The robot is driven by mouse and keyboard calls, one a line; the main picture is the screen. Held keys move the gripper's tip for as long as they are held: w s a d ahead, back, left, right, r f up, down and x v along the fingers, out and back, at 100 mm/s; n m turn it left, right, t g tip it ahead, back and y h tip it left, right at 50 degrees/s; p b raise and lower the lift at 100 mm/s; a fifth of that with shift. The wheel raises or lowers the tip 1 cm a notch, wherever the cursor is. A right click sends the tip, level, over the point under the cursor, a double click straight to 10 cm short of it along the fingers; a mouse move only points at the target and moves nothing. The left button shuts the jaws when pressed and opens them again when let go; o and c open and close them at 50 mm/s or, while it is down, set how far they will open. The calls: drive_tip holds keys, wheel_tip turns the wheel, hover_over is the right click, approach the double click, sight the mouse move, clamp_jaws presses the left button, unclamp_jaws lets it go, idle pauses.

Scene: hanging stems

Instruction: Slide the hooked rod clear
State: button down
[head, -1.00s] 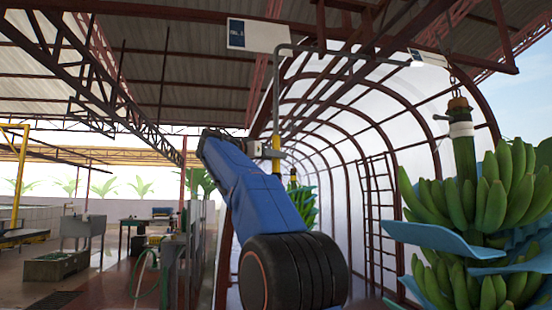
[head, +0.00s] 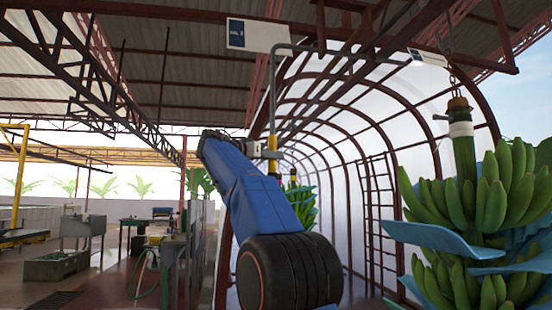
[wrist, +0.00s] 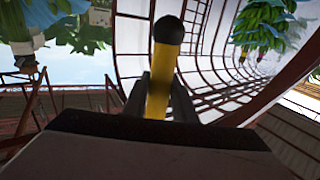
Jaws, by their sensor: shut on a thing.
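The hooked rod is a thin grey bar (head: 272,95) that stands nearly upright in the head view and bends to the right at its top. Its lower part is a yellow grip (head: 272,148), with a black knob end (wrist: 169,30) seen in the wrist view. My gripper (wrist: 160,98) is shut on the yellow grip (wrist: 159,75), one dark finger on each side. In the head view my gripper (head: 264,148) is small behind my blue arm. I cannot tell whether the bent top touches the rail or frame behind it.
A white sign (head: 257,35) hangs beside the rod's top. A banana bunch (head: 480,200) with blue sheets hangs at the right, under another sign (head: 428,57). Red arched frames and a ladder-like rack (head: 378,215) stand behind. The floor at the left has sinks and benches.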

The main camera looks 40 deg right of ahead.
drive_tip(key=w+a, duration=0.6)
drive_tip(key=a, duration=0.4)
drive_tip(key=shift+w, duration=0.2)
drive_tip(key=c, duration=1.5)
unclamp_jaws()
drive_tip(key=shift+w+a, duration=0.1)
drive_tip(key=shift+a, duration=0.15)
drive_tip(key=shift+o, duration=0.2)
drive_tip(key=a, duration=1.7)
drive_tip(key=shift+s+a, duration=0.15)
drive_tip(key=shift+s, duration=0.25)
